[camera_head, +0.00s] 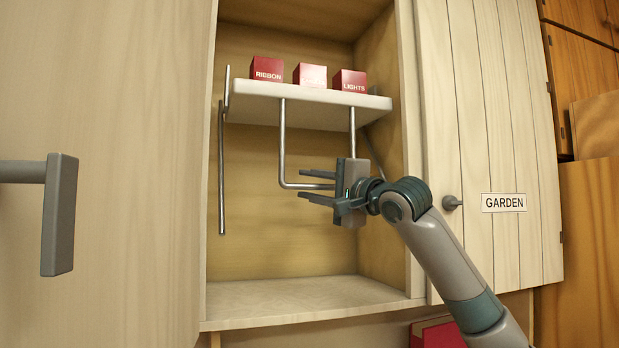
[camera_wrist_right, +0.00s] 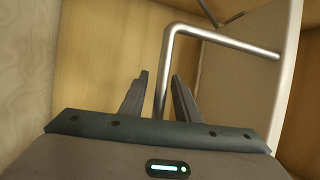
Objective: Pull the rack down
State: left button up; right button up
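The rack is a white shelf (camera_head: 310,105) inside the open cupboard, high up and level. A U-shaped metal pull bar (camera_head: 282,145) hangs from it, and the bar also shows in the right wrist view (camera_wrist_right: 225,41). My right gripper (camera_head: 301,184) is at the bottom of this bar. Its fingers (camera_wrist_right: 159,78) are apart, with a length of the bar between them, closer to the right finger in the wrist view. I cannot tell whether they touch it. My left gripper is not in view.
Red boxes (camera_head: 267,70) marked RIBBON and LIGHTS, and one more, stand on the rack. A vertical rod (camera_head: 221,180) is at the left inside. The cupboard floor (camera_head: 300,295) is bare. A grey handle (camera_head: 60,215) is close at left. A GARDEN door (camera_head: 500,140) flanks the right.

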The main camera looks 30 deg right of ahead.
jog(key=shift+w, duration=0.15)
grip_shut()
jog(key=shift+f, duration=0.1)
